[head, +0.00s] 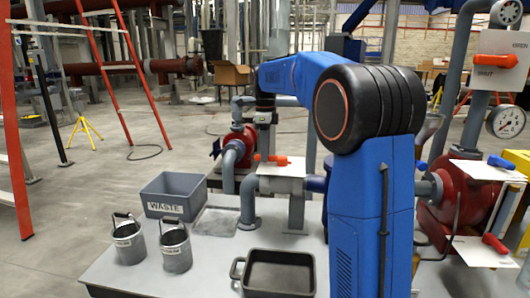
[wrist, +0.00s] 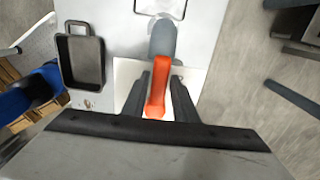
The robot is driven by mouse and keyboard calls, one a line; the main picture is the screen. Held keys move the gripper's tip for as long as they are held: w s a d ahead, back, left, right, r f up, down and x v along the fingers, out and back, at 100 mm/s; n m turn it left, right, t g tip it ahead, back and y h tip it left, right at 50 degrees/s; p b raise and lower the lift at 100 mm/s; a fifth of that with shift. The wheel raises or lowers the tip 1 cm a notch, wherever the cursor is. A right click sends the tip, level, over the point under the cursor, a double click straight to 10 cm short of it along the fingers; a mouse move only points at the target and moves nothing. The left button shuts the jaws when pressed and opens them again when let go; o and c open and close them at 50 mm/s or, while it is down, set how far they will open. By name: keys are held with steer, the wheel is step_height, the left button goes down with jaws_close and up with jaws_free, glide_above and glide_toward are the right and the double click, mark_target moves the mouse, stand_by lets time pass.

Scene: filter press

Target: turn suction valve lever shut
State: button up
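An orange lever (head: 272,160) sits on a white plate (head: 285,168) on top of a grey pipe, left of my blue arm in the head view. No label naming it as the suction valve is readable. My gripper (head: 264,150) points down over this lever. In the wrist view the lever (wrist: 157,88) lies between the two dark fingers of my gripper (wrist: 158,85). Gaps show on both sides of it, so my gripper is open around or just above it; the height difference is hard to tell.
A grey WASTE bin (head: 172,198), two small buckets (head: 176,248) and a black tray (head: 279,272) stand on the grey table (head: 215,270). At right are another orange lever (head: 495,62) on an OPEN/SHUT panel, a blue lever (head: 504,162) and a red lever (head: 495,243).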

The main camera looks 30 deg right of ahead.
jaws_close()
steer(key=s+n, duration=0.1)
steer(key=n, duration=0.1)
steer(key=s+a+n, duration=0.1)
steer(key=n, duration=0.1)
steer(key=s+d+n, duration=0.2)
steer(key=s+n, duration=0.4)
steer(key=n, duration=0.8)
steer(key=shift+s+d, duration=0.3)
steer(key=shift+d, duration=0.05)
stand_by(0.5)
steer(key=shift+o, duration=2.4)
jaws_free()
